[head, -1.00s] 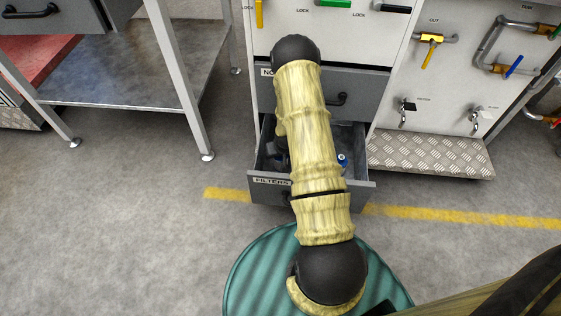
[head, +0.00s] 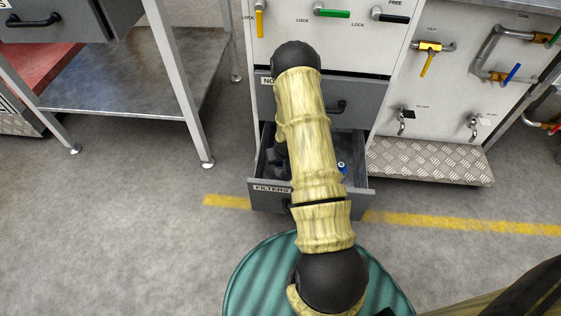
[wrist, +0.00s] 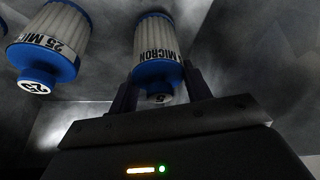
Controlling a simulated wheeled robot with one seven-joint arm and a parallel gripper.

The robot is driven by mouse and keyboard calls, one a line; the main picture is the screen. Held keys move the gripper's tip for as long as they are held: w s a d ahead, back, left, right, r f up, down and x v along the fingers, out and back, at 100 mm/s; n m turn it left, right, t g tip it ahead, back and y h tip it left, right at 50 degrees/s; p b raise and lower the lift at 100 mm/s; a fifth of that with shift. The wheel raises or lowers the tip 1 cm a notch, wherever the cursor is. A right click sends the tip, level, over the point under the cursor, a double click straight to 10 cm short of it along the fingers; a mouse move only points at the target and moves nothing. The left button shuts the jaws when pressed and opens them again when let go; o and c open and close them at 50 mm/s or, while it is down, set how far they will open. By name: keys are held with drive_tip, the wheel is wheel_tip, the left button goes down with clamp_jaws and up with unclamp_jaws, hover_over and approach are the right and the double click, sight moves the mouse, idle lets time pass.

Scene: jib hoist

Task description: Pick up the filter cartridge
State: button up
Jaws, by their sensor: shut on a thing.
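A filter cartridge (wrist: 156,45), white and pleated with a blue end cap and a label reading "MICRON", is between the two fingers of my gripper (wrist: 160,84) in the wrist view. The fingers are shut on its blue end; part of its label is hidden. A second cartridge (wrist: 48,42), labelled "25 MIC", lies to the left, with "25" on its end. In the head view my arm hides the gripper and most of the inside of the open drawer (head: 270,187) labelled "FILTERS". A small blue and white end (head: 342,167) shows in the drawer, right of my arm.
The drawer's walls stand close around the gripper. A closed grey drawer (head: 352,98) is above it. Valves and pipes are on the panel to the right, with a tread-plate step (head: 430,162) below. A metal table (head: 130,70) stands at the left.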

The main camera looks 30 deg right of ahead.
wheel_tip(320, 180, up, 9)
drive_tip(key=p, duration=0.4)
drive_tip(key=shift+p, duration=0.3)
drive_tip(key=shift+r, duration=0.1)
drive_tip(key=s+a+r+n+p, duration=0.1)
drive_tip(key=a+r+p, duration=0.3)
drive_tip(key=a+r, duration=0.3)
drive_tip(key=s+a+r+n+y+p, duration=0.1)
drive_tip(key=a+r+p, duration=0.4)
drive_tip(key=r, duration=0.9)
drive_tip(key=a, duration=0.3)
drive_tip(key=shift+s+a, duration=0.2)
drive_tip(key=shift+a, duration=0.1)
drive_tip(key=shift+w+f, duration=0.1)
drive_tip(key=shift+a, duration=0.1)
